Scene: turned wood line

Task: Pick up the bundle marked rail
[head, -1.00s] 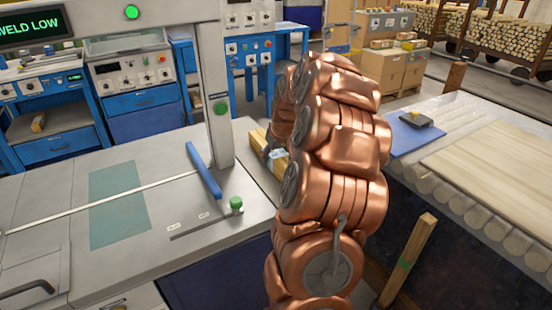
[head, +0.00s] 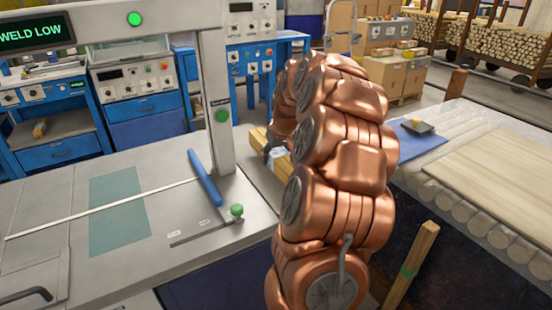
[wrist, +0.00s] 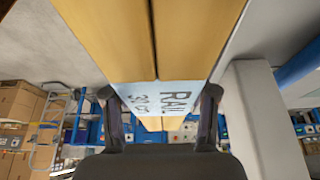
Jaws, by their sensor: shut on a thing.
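The bundle marked RAIL (wrist: 185,35) is a set of long yellow wooden pieces with a pale blue label band around it. In the wrist view it runs from the top edge down between the fingers of my gripper (wrist: 160,102), which is shut on it at the label. The label reads "RAIL" with a partly covered second line. In the head view the bundle (head: 258,137) shows just left of my copper-coloured arm, beside the machine's upright post. My arm hides most of the bundle and the gripper there.
A grey machine table (head: 60,210) with a blue lever (head: 205,178) and a green knob (head: 237,210) stands on the left. A roller conveyor (head: 510,240) carrying pale boards is on the right. A wooden post (head: 412,262) with a green band leans in front of it.

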